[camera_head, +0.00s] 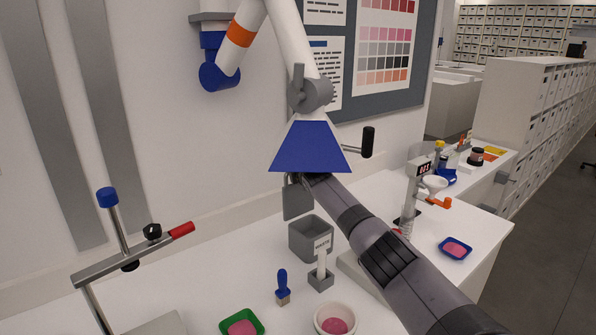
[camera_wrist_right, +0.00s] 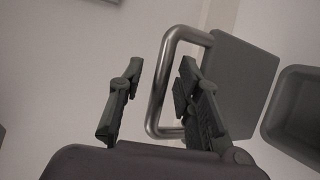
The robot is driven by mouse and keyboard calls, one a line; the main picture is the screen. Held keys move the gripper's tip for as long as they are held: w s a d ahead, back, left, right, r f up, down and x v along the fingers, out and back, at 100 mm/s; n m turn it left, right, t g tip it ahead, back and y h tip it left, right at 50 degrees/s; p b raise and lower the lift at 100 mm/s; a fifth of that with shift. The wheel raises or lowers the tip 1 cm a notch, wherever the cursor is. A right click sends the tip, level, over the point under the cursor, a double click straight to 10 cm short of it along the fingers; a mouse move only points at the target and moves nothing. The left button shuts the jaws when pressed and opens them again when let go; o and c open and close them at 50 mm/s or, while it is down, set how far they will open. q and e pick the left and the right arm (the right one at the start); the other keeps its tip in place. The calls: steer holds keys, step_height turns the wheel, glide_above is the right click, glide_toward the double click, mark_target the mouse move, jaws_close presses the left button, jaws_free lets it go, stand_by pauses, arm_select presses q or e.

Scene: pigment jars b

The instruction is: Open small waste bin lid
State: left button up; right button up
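The small grey waste bin (camera_head: 303,243) stands on the white table, its top uncovered and its inside showing. Its grey lid (camera_head: 296,203) is raised, standing steeply at the bin's back left. In the right wrist view the lid (camera_wrist_right: 237,82) shows beside the open bin (camera_wrist_right: 291,118), with a metal loop handle (camera_wrist_right: 157,88) on it. My right gripper (camera_wrist_right: 160,70) is open, with one bar of the handle seen between its fingers; I cannot tell whether they touch. In the head view the blue shade hides most of this gripper. My left gripper is not in view.
A blue lamp shade (camera_head: 309,147) hangs close above my right arm. A small labelled holder (camera_head: 321,279), a blue-handled brush (camera_head: 282,287), a green tray (camera_head: 241,324) and a white bowl (camera_head: 335,319) stand in front. A clamp stand (camera_head: 131,263) is at left.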

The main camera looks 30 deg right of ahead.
steer(key=shift+s, duration=0.15)
steer(key=f+v, duration=0.1)
steer(key=v, duration=0.7)
steer(key=s+f+v, duration=0.1)
steer(key=f+v, duration=0.1)
steer(key=v, duration=0.6)
steer(key=shift+a+f, duration=0.25)
steer(key=shift+s, duration=0.1)
stand_by(0.3)
